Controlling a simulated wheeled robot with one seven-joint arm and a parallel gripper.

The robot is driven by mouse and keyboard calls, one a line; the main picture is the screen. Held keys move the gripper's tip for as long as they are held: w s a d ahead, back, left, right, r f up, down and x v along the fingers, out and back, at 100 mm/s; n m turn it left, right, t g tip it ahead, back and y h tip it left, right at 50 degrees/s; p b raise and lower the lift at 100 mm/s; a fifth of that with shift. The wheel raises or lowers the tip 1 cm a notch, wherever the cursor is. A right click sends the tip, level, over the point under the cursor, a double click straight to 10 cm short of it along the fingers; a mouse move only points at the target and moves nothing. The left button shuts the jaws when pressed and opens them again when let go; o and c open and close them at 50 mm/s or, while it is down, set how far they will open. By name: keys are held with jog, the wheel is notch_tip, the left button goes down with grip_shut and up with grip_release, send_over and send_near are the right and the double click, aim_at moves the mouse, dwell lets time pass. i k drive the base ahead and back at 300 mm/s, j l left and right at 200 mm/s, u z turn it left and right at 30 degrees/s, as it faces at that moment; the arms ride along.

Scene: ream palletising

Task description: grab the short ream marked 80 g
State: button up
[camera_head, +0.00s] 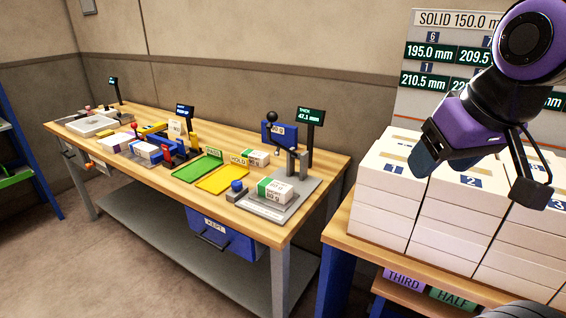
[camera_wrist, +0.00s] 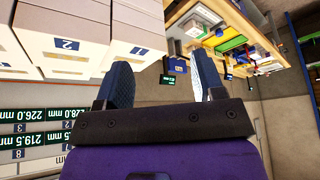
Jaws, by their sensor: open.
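A short ream (camera_head: 275,190), white with a green end, lies on the grey plate of the thickness gauge (camera_head: 297,166) near the bench's right end. Its small print looks like 80 g, but I cannot be sure. A similar green-ended ream (camera_head: 256,157) lies behind the yellow tray; its mark is too small to read. My gripper (camera_head: 428,150) is raised at the right, over the front of the stacked blocks and well away from both reams. In the wrist view my gripper (camera_wrist: 163,78) is open, with nothing between its two blue fingers.
The wooden bench (camera_head: 325,163) also bears a green tray (camera_head: 198,168), a yellow tray (camera_head: 221,179), a blue-marked ream (camera_head: 147,151) and several devices. White numbered stacks (camera_head: 386,195) fill the right table, below my arm. A blue bin (camera_head: 222,235) hangs under the bench.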

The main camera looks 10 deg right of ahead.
aim_at(281, 193)
jog(key=i+j, duration=0.35)
jog(key=j, duration=0.15)
jog(key=i+j, duration=0.4)
jog(key=j, duration=0.1)
